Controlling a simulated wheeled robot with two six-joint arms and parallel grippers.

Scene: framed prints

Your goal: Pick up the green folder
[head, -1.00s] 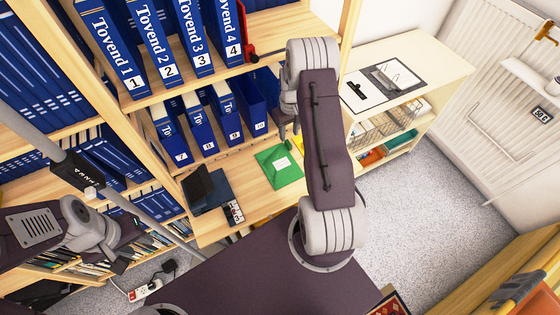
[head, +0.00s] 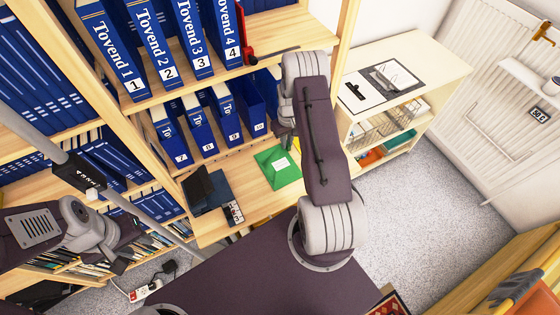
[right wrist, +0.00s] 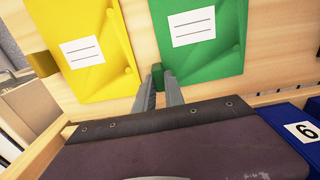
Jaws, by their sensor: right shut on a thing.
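The green folder (head: 270,170) with a white label lies flat on the wooden desk surface below the numbered binders. It also shows in the right wrist view (right wrist: 222,55), at top centre. My right gripper (right wrist: 159,77) is shut on the green folder at its near left corner, with a bit of green between the fingertips.
A yellow folder (right wrist: 88,50) lies beside the green one. Blue binders (head: 198,125) stand on the shelf behind. A dark blue item and a calculator (head: 233,213) lie to the left. A low cabinet (head: 430,58) with a clipboard stands right.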

